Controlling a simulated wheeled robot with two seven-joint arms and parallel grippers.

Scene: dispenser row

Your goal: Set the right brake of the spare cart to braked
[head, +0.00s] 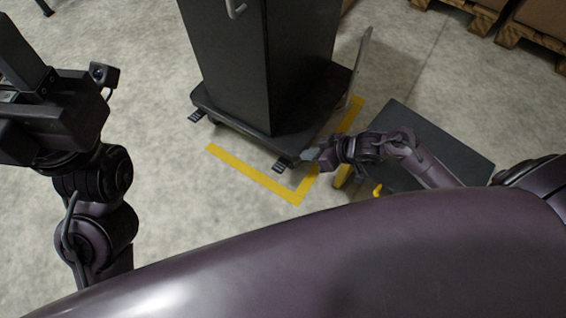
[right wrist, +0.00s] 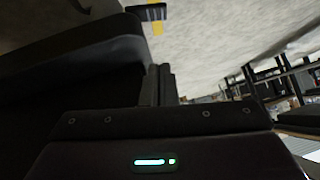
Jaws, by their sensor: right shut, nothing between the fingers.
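A dark cart base (head: 229,124) carrying a tall black cabinet (head: 235,65) stands at the upper middle of the head view. Two small ribbed brake pedals stick out at its front edge: a left one (head: 196,116) and a right one (head: 279,168). The position of each pedal is hard to tell. My right gripper (head: 308,156) is shut and empty, just right of the right pedal, by the cart's front corner. In the right wrist view its fingers (right wrist: 160,84) are together, and a ribbed pedal (right wrist: 148,12) shows beyond. My left gripper (head: 35,105) is at the left, its fingers unclear.
Yellow floor tape (head: 250,172) makes a corner in front of the cart. Pallets with boxes (head: 525,32) are at the back right. The floor left of the cart is clear.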

